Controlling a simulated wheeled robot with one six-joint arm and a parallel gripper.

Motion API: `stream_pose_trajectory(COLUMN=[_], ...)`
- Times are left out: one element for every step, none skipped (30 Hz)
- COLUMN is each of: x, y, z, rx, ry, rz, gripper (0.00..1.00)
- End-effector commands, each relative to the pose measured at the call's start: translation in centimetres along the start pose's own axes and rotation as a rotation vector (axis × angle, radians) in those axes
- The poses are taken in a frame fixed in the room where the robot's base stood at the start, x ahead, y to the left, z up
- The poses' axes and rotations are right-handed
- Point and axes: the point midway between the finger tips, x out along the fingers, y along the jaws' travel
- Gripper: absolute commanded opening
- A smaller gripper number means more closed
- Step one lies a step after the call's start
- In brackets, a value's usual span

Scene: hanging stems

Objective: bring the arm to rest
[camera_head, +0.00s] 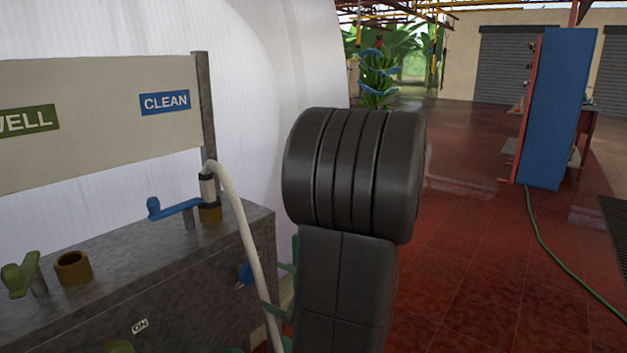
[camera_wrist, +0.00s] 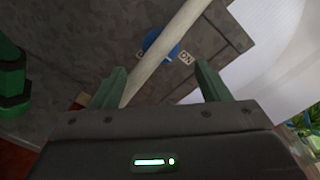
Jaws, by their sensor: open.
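My arm's dark link (camera_head: 350,190) stands upright in the middle of the head view and hides most of my gripper there. Bits of green finger show beside it, low and left. In the wrist view my gripper (camera_wrist: 160,88) is open, with its two green fingers apart. A pale hose (camera_wrist: 165,48) crosses the picture between the fingers. I cannot tell how deep it lies between them. The hose also shows in the head view (camera_head: 243,225), hanging from a fitting on the grey bench down to the fingers' level.
The grey bench (camera_head: 110,270) at left carries a blue lever (camera_head: 175,208), a green lever (camera_head: 20,275) and a brass socket (camera_head: 73,268). A signboard (camera_head: 100,110) stands above it. A blue panel (camera_head: 557,110) stands at right. Red tiled floor (camera_head: 470,270) is open between, with a green hose (camera_head: 550,248).

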Motion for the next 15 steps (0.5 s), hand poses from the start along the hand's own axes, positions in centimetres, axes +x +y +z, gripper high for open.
stream_pose_trajectory(x=[0.8, 1.2, 1.8, 2.2, 2.6, 3.2, 3.6, 4.1, 4.7, 5.1, 5.6, 6.2, 6.7, 7.2, 7.8], y=[0.1, 0.1, 0.1, 0.1, 0.1, 0.1, 0.1, 0.1, 0.1, 0.1, 0.1, 0.1, 0.1, 0.1, 0.1], z=[0.0, 0.0, 0.0, 0.0, 0.0, 0.0, 0.0, 0.0, 0.0, -0.1, 0.0, 0.0, -0.1, 0.0, 0.0], rx=[0.000, -0.001, -0.001, -0.001, -0.001, -0.001, 0.000, 0.001, 0.000, 0.000, 0.000, 0.000, 0.000, 0.000, 0.000], ry=[-0.003, -0.004, -0.003, -0.003, -0.004, -0.003, -0.003, -0.003, -0.003, -0.003, -0.003, -0.003, -0.002, -0.004, -0.003], rz=[0.002, 0.003, 0.003, 0.002, 0.002, 0.002, 0.002, 0.002, 0.002, 0.002, 0.001, 0.002, 0.002, 0.002, 0.001], gripper=[0.69, 0.69, 0.69, 0.69, 0.69, 0.69, 0.69, 0.69, 0.69, 0.69, 0.69, 0.69, 0.69, 0.69, 0.69])
